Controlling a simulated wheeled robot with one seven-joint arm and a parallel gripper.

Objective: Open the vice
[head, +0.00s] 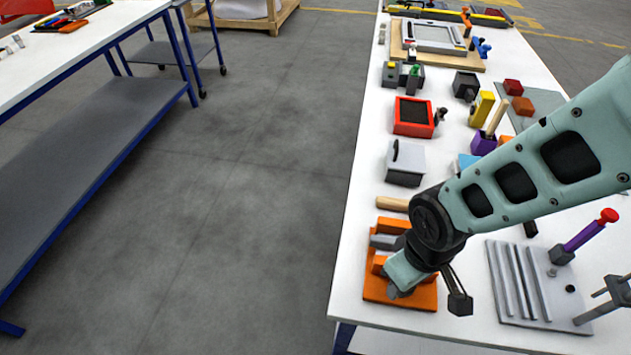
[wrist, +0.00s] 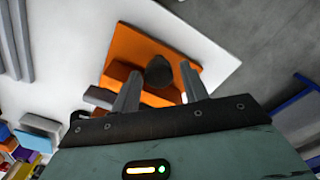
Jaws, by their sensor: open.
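The orange vice (head: 427,293) sits near the left edge of the white table, with an orange base and orange and grey blocks on it. My arm covers part of it. In the wrist view its orange base (wrist: 128,48) fills the upper middle. A dark round knob (wrist: 159,72) shows on it. My gripper (head: 393,292) is over the front of the vice in the head view, pointing down. In the wrist view my gripper (wrist: 160,82) is open, and its two grey fingers appear on either side of the knob. I cannot tell whether they touch it.
A grey grooved plate (head: 520,283) lies right of the vice, with a purple red-topped tool (head: 588,232) near it. A wooden bar (head: 392,204) lies just behind the vice. Further back are a grey box (head: 405,162) and a red box (head: 413,117). Open floor lies left of the table.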

